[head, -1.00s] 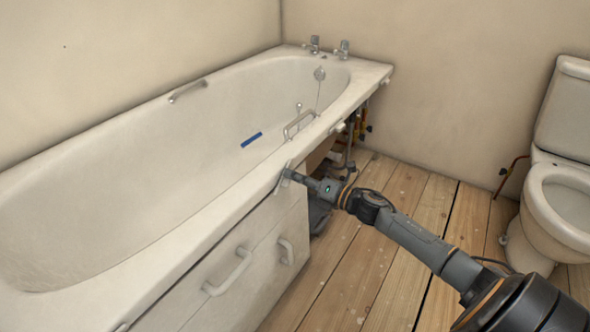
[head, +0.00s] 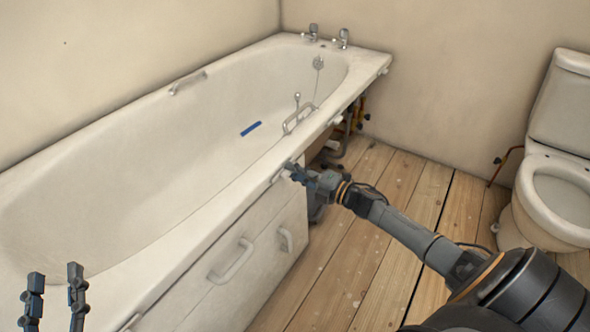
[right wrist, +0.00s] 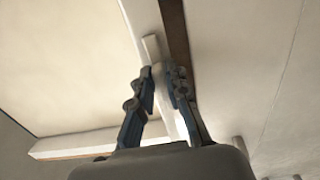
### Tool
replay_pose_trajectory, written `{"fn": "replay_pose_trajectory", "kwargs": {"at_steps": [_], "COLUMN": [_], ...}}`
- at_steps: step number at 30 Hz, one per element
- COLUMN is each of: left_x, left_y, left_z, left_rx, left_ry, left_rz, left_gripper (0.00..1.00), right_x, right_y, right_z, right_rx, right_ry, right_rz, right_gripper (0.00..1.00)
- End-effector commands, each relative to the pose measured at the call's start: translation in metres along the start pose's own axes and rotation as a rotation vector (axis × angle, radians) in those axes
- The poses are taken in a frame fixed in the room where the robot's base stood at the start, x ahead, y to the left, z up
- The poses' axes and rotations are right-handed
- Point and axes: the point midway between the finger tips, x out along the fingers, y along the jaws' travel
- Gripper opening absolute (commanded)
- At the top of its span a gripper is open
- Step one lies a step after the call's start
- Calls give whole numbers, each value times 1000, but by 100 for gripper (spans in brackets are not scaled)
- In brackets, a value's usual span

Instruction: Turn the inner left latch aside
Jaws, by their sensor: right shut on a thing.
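The bath's front panel (head: 232,268) is white with two handles, under the bath rim. A small white latch (head: 276,177) sits under the rim near the panel's right end. My right gripper (head: 291,169) is at this latch. In the right wrist view, the fingers of my right gripper (right wrist: 162,80) are closed on the pale latch strip (right wrist: 151,47), whose end shows beyond the fingertips. Part of the latch is hidden by the fingers. My left gripper (head: 55,270) is open and empty at the lower left, with its fingers pointing up, apart from the latch.
Another white latch (head: 130,322) shows at the bottom left of the panel. Beyond the panel the bath's underside is open, with pipes (head: 352,117). A toilet (head: 560,190) stands on the right. The wooden floor (head: 340,240) is free in front of the panel.

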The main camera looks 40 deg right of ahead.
Motion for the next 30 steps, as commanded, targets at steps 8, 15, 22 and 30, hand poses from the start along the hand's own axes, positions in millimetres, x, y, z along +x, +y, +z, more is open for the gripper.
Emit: {"fn": "replay_pose_trajectory", "kwargs": {"at_steps": [8, 15, 22, 30], "left_x": [0, -1, -1, 0], "left_y": [-1, -1, -1, 0], "left_z": [6, 6, 6, 6], "left_rx": [1, 1, 2, 1], "left_ry": [-35, -34, -33, -33], "left_rz": [-2, -2, -2, 0], "left_gripper": [40, 40, 40, 40], "right_x": [0, 0, 0, -4], "right_y": [0, 0, 0, -1], "right_z": [0, 0, 0, 0], "right_rx": [20, 19, 19, 19], "right_ry": [-2, -2, -1, -1], "right_rz": [0, 0, 0, -2], "right_gripper": [0, 0, 38, 38]}}
